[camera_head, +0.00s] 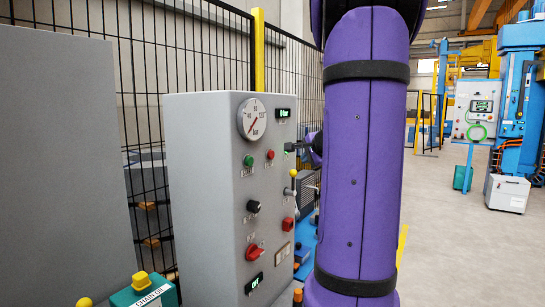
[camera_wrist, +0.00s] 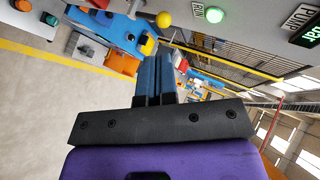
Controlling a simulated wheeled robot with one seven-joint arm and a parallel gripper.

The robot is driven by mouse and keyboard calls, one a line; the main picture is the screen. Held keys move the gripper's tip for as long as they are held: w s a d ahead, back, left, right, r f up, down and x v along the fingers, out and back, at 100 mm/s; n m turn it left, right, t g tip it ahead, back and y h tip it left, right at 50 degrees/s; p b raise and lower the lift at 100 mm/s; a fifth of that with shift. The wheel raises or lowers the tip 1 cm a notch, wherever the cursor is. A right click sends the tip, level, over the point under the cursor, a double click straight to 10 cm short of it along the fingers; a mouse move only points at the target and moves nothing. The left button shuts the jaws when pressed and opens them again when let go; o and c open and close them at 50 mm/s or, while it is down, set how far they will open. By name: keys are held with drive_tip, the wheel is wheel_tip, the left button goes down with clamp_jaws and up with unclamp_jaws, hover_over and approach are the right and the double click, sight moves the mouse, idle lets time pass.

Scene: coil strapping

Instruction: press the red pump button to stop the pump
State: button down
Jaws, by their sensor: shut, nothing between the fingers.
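The red pump button (camera_head: 271,154) is a small round button on the front of the grey control cabinet (camera_head: 205,200), right of a green button (camera_head: 248,160). My gripper (camera_head: 290,147) is just right of the red button in the head view, near the panel face; contact cannot be told. Its fingers (camera_wrist: 153,58) are shut and empty in the wrist view. In the wrist view a lit green RUN lamp (camera_wrist: 213,14) and a PUMP display (camera_wrist: 306,36) lie at upper right. I cannot make out the red button there.
A round gauge (camera_head: 252,119), a black knob (camera_head: 254,206) and a red rotary switch (camera_head: 254,252) are on the same panel. A yellow-knobbed lever (camera_head: 293,174) projects at its right edge. A black mesh fence (camera_head: 185,50) stands behind. Open floor (camera_head: 450,220) lies to the right.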

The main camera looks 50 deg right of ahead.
drive_tip(key=shift+w, duration=0.1)
drive_tip(key=w, duration=0.8)
drive_tip(key=shift+w+a, duration=0.35)
drive_tip(key=shift+a, duration=0.1)
drive_tip(key=shift+w, duration=0.15)
idle(1.9)
drive_tip(key=shift+w, duration=0.25)
drive_tip(key=shift+w+a, duration=0.1)
drive_tip(key=shift+w, duration=0.4)
idle(0.8)
drive_tip(key=shift+s, duration=0.15)
idle(0.3)
drive_tip(key=shift+s, duration=0.75)
drive_tip(key=shift+s+d, duration=0.15)
drive_tip(key=shift+s, duration=1.1)
drive_tip(key=shift+s+d, duration=0.15)
drive_tip(key=shift+s, duration=1.1)
